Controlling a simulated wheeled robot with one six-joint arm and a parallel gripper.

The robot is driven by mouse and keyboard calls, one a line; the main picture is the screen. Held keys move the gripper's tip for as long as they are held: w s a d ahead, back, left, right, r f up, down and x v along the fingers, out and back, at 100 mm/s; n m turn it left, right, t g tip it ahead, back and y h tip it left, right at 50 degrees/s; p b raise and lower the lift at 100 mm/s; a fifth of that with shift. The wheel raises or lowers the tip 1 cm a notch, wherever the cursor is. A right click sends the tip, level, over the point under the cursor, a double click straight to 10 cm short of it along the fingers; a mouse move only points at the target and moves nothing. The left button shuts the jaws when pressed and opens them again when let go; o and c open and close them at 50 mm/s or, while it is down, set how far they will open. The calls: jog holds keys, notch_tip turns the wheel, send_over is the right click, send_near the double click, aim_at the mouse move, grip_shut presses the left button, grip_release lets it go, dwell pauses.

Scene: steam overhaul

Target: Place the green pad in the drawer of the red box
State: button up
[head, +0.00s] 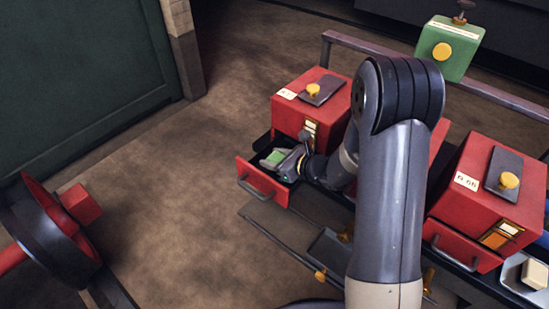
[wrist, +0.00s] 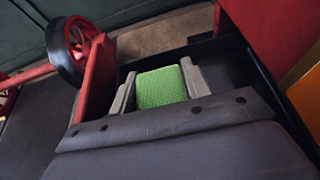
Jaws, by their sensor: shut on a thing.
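The green pad (wrist: 161,88) is between the two grey fingers of my gripper (wrist: 158,84), which is shut on it. In the head view the pad (head: 276,157) shows small and partly hidden by my gripper (head: 279,159). Both are at the pulled-out drawer (head: 262,182) of the left red box (head: 313,112). In the wrist view the drawer's red front (wrist: 98,72) is left of the pad and the red box (wrist: 268,28) is at the right. The pad appears within the drawer's walls; whether it touches the floor I cannot tell.
Another red box (head: 488,190) stands at the right, its drawer front near closed. A further red box is mostly hidden behind my arm. A green block (head: 449,48) with a yellow disc is at the back. A red-and-black wheel (head: 45,235) is at the left.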

jog(key=shift+f+b, duration=0.4)
jog(key=shift+s+f+b, duration=0.1)
jog(key=shift+f+b, duration=0.15)
jog(key=shift+b, duration=0.1)
jog(key=o, duration=1)
jog(key=shift+s+f, duration=0.15)
jog(key=shift+f, duration=0.05)
jog(key=shift+o, duration=0.2)
jog(key=shift+r, duration=0.1)
jog(key=shift+r+p, duration=0.55)
jog(key=shift+p, duration=0.35)
jog(key=v, duration=1.2)
jog(key=shift+r+p, duration=0.15)
jog(key=shift+p, duration=0.25)
